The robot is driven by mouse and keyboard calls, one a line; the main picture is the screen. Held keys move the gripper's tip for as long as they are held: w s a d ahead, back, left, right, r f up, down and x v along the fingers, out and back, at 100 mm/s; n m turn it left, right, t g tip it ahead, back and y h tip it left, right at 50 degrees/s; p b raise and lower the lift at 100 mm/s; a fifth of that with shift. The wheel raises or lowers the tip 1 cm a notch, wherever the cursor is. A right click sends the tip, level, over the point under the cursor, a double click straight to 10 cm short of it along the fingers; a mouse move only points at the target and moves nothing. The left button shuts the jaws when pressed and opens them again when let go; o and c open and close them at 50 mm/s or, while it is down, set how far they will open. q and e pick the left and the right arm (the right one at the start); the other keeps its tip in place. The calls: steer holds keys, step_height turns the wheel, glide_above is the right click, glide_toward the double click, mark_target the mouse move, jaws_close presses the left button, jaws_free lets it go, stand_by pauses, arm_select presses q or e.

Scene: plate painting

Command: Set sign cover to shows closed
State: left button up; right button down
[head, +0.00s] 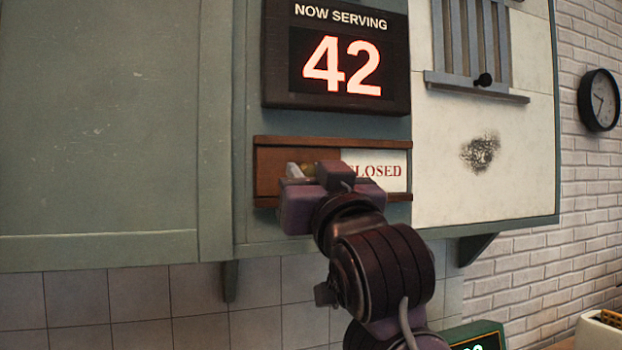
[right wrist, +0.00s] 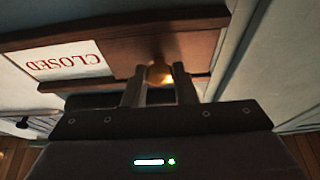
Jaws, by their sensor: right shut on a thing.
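The wooden sign cover (head: 268,174) sits at the left end of its wooden sign frame (head: 330,142). To its right a white panel with red letters reads "CLOSED" (head: 388,171), its first letter partly hidden by my gripper. The panel also shows in full, upside down, in the right wrist view (right wrist: 72,61). My right gripper (head: 303,171) is shut on the cover's brass knob, which shows between the two fingers in the right wrist view (right wrist: 159,72). My left gripper is not in view.
A "NOW SERVING 42" display (head: 337,60) hangs just above the sign. A slatted slider with a black knob (head: 484,80) is at the upper right, above a dark smudge (head: 480,151). A round clock (head: 599,100) hangs on the brick wall. The cabinet face to the left is clear.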

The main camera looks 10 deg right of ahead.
steer(key=shift+a, duration=0.1)
steer(key=c, duration=1.2)
jaws_free()
steer(key=shift+s+a, duration=0.1)
steer(key=shift+a, duration=0.05)
steer(key=shift+c, duration=0.2)
steer(key=shift+o, duration=0.3)
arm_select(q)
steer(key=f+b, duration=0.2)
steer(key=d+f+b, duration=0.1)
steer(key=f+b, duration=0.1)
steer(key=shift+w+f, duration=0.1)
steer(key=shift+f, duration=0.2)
arm_select(e)
steer(key=v, duration=0.7)
steer(key=shift+s, duration=0.4)
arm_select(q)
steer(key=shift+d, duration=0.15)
arm_select(e)
steer(key=shift+f, duration=0.15)
